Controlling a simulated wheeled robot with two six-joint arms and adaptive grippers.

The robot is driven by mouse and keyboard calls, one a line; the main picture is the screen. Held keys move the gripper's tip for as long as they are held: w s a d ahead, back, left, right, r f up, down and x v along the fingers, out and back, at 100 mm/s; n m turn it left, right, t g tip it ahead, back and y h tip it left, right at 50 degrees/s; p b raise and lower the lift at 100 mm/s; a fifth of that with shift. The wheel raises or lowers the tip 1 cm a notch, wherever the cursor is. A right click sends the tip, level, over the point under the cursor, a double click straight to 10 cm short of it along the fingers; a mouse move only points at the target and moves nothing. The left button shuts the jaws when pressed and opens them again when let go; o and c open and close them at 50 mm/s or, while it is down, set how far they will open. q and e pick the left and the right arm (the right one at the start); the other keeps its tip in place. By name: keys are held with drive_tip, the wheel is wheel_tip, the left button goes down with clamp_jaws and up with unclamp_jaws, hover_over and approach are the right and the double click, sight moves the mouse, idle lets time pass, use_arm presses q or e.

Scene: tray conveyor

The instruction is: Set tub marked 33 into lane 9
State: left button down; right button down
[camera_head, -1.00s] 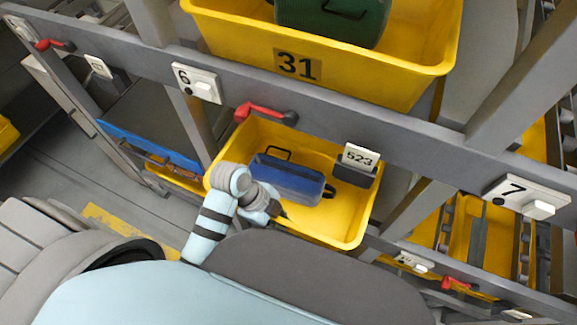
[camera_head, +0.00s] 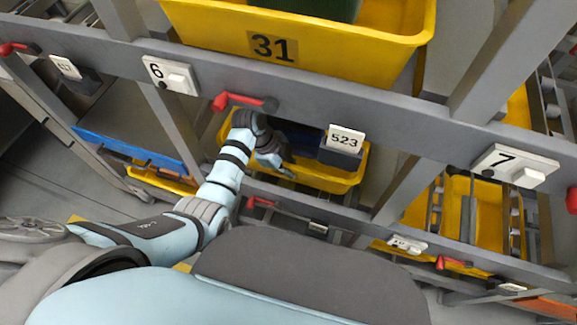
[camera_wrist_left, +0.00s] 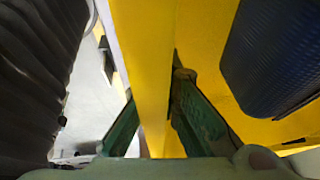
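A yellow tub (camera_head: 325,178) sits in a lane below the upper beam, partly hidden by the beam and my left arm. A blue case (camera_head: 300,137) lies in it. No number shows on the tub, so I cannot tell if it is 33. My left gripper (camera_head: 275,160) is at its near left side. In the left wrist view the green fingers (camera_wrist_left: 158,125) stand on both sides of the tub's yellow wall (camera_wrist_left: 143,50), gripping it. The dark blue case (camera_wrist_left: 270,55) shows on the right there. My right gripper is not in view. No sign reading 9 is legible.
A yellow tub marked 31 (camera_head: 390,62) sits on the upper level. A lower rail and slanted posts frame the lane.

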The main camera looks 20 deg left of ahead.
sight(284, 163)
use_arm(q)
drive_tip(key=c, duration=1.8)
unclamp_jaws()
drive_tip(key=shift+r, duration=0.1)
drive_tip(key=shift+a+r, duration=0.1)
drive_tip(key=shift+r, duration=0.2)
drive_tip(key=p+v, duration=0.1)
drive_tip(key=v, duration=0.1)
drive_tip(key=shift+a+r, duration=0.25)
drive_tip(key=shift+r, duration=0.05)
drive_tip(key=s+a+b, duration=0.1)
drive_tip(key=s+a, duration=0.1)
drive_tip(key=a, duration=0.9)
drive_tip(key=shift+s+a+f, duration=0.2)
drive_tip(key=shift+s, duration=0.2)
